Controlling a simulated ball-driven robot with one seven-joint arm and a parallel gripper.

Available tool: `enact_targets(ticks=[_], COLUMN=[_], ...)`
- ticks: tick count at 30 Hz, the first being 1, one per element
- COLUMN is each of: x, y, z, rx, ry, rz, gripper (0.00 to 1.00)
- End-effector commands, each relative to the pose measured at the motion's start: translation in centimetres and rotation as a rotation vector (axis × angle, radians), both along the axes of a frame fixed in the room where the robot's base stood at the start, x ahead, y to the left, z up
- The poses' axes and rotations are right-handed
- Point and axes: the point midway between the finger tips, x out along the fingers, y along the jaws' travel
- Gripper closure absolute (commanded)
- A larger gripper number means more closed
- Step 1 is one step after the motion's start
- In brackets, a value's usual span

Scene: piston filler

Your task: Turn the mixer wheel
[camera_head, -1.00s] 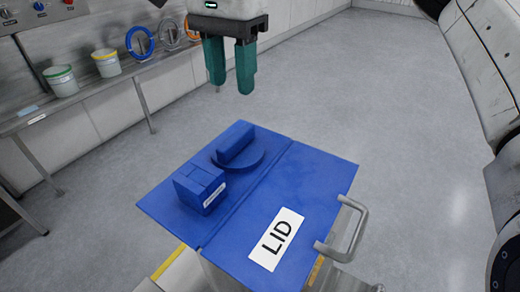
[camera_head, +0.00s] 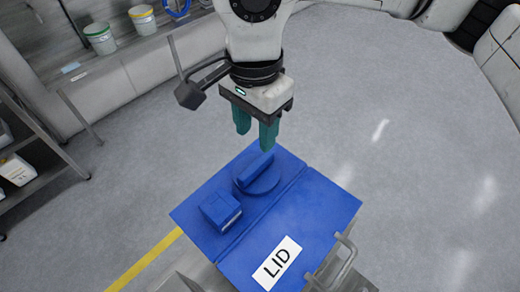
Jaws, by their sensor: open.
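The mixer wheel (camera_head: 257,173) is a blue round disc with a raised bar handle across it. It sits on the blue top of the machine, near its back corner. My gripper (camera_head: 255,136) has two green fingers pointing down, apart and empty. In the picture the fingertips are just above the wheel's bar, with the right finger closest to it. I cannot tell the exact height, but no contact shows.
A blue block (camera_head: 221,211) stands beside the wheel on the same top. A blue panel marked LID (camera_head: 290,235) with a metal handle (camera_head: 343,262) lies to the right. A shelf with buckets (camera_head: 101,39) is at upper left. Grey floor (camera_head: 400,180) is open to the right.

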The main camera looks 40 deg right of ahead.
Motion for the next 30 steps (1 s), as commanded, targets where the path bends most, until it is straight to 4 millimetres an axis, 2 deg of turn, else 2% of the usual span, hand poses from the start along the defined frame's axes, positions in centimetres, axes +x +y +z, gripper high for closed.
enact_targets(ticks=[9,15,21,28,30], x=[-0.1,0.0,0.0,0.0,0.0], y=[0.1,0.0,0.0,0.0,0.0], z=[-5.5,-8.0,-9.0,-9.1,-9.1], rx=[0.003,0.002,-0.001,-0.001,-0.001], ry=[0.004,0.001,0.000,0.000,0.000], rz=[-0.001,-0.001,0.000,0.000,0.000], gripper=[0.55,0.55,0.55,0.55,0.62])
